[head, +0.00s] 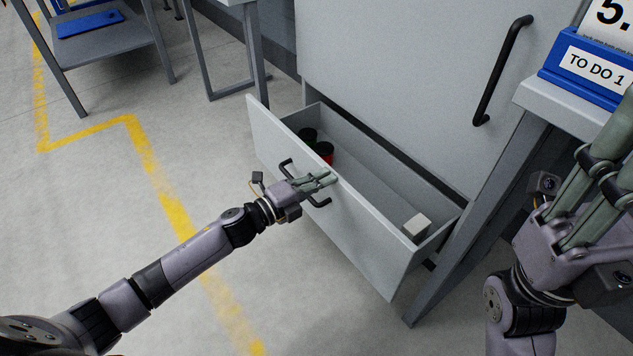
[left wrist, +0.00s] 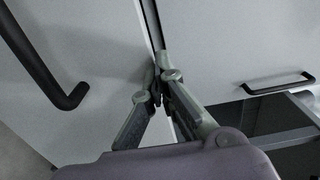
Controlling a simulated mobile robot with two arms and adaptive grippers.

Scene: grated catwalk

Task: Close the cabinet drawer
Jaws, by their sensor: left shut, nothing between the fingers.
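The light grey cabinet drawer (head: 345,215) is pulled out at the bottom of the cabinet (head: 400,70), and its inside shows. The dark drawer handle (head: 323,203) sits on its front panel, partly hidden by my left gripper (head: 332,180). This gripper is shut and empty, at the drawer front by the handle; I cannot tell whether it touches. The left wrist view shows its fingers together (left wrist: 160,75) before grey panels, with a dark handle (left wrist: 60,90) at left.
Dark and red round items (head: 322,152) and a pale block (head: 417,226) lie in the drawer. A table leg (head: 470,215) stands close to the drawer's right side. A blue "TO DO 1" bin (head: 590,65) is on that table. Floor left of the drawer is clear.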

